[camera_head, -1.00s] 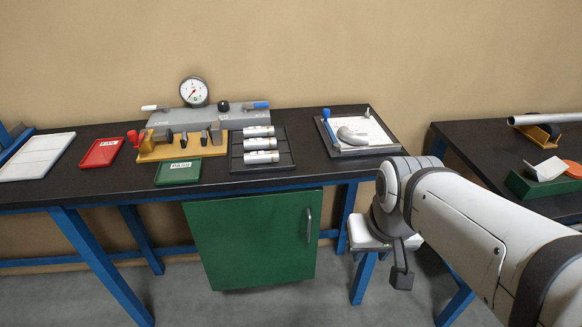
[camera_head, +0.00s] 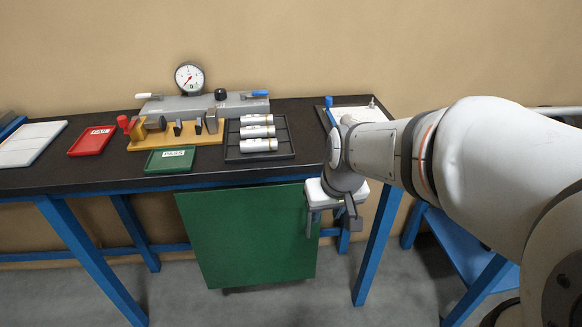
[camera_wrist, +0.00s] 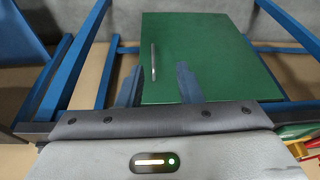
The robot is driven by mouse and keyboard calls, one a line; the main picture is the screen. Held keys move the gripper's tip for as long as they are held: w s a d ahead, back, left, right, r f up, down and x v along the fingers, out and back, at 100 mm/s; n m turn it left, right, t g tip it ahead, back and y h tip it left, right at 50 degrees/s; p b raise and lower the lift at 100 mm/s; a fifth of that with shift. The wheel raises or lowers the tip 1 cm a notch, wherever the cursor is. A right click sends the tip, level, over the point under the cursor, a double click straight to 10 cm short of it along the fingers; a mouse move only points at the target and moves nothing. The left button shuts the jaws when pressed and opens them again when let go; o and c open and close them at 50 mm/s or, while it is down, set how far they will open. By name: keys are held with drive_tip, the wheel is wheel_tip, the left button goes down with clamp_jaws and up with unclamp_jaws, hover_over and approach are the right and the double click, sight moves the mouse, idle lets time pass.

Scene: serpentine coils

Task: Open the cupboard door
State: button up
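The green cupboard door (camera_head: 245,235) hangs under the dark bench and looks shut. In the wrist view the door (camera_wrist: 215,60) fills the upper middle, with its slim metal handle (camera_wrist: 153,62) left of the door's centre. My gripper (camera_head: 331,220) is at the door's right edge in the head view, its fingers apart and pointing down. It hides the handle there. In the wrist view the fingers of my gripper (camera_wrist: 158,85) show as two blue-grey shapes, with the handle between them sideways but above them in the picture. Nothing is between the fingers; I see no contact with the handle.
The black bench top (camera_head: 80,182) carries a red tray (camera_head: 92,141), a green tray (camera_head: 170,161), a dial gauge (camera_head: 189,77) and a rack of white cylinders (camera_head: 258,144). A blue bench leg (camera_head: 378,245) stands right of my gripper. The floor before the door is clear.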

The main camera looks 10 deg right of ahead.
drive_tip(key=n+t+b, duration=0.1)
drive_tip(key=b, duration=0.7)
hover_over(310, 222)
drive_tip(key=s, duration=0.3)
wheel_tip(310, 222, down, 17)
drive_tip(key=x, duration=0.8)
drive_tip(key=shift+w+d+b, duration=0.15)
drive_tip(key=shift+w+b, duration=0.15)
drive_tip(key=shift+b, duration=0.05)
clamp_jaws()
drive_tip(key=shift+d, duration=0.15)
drive_tip(key=shift+s, duration=0.15)
